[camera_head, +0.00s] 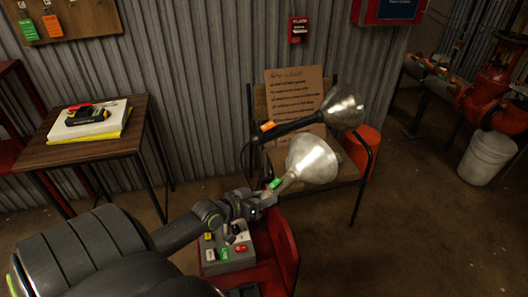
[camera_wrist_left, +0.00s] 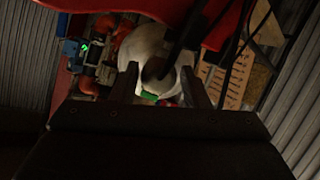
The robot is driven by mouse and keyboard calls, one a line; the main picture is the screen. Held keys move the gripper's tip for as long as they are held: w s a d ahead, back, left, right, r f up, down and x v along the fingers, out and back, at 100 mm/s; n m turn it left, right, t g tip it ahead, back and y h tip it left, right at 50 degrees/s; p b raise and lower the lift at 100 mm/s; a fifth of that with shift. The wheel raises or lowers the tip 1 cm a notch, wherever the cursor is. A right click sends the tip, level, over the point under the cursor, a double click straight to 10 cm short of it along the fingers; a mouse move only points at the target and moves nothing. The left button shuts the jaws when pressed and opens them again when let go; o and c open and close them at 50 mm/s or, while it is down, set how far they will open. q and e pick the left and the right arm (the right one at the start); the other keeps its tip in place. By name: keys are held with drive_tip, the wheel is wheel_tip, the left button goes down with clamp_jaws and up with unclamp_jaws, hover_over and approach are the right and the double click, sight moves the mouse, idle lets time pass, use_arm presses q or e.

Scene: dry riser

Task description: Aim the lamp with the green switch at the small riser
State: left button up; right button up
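The lamp with the green switch has a pale, cone-shaped head (camera_head: 312,160) that points up and right in the head view. Its green switch (camera_head: 275,184) is at the neck, right beside my left gripper (camera_head: 264,198). In the left wrist view the lamp head (camera_wrist_left: 145,42) lies beyond my fingers (camera_wrist_left: 160,78), and the green switch (camera_wrist_left: 149,96) and dark handle lie between them. I cannot tell whether the fingers touch the handle. Red pipework (camera_head: 497,85) stands at the far right; I cannot tell which part is the small riser. My right gripper is out of view.
A second lamp (camera_head: 342,108) with an orange switch (camera_head: 267,126) is on a chair with a cardboard sign (camera_head: 294,98). A side table (camera_head: 60,155) is left; a white bucket (camera_head: 487,160) is right.

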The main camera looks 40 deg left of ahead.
use_arm(q)
drive_tip(key=shift+o, duration=1)
drive_tip(key=shift+s+r, duration=0.1)
drive_tip(key=p+v, duration=0.5)
drive_tip(key=v, duration=1.2)
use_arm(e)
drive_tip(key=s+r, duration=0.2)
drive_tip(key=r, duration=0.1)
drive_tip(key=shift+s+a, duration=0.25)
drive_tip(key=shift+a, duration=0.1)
use_arm(q)
drive_tip(key=shift+s+d, duration=0.1)
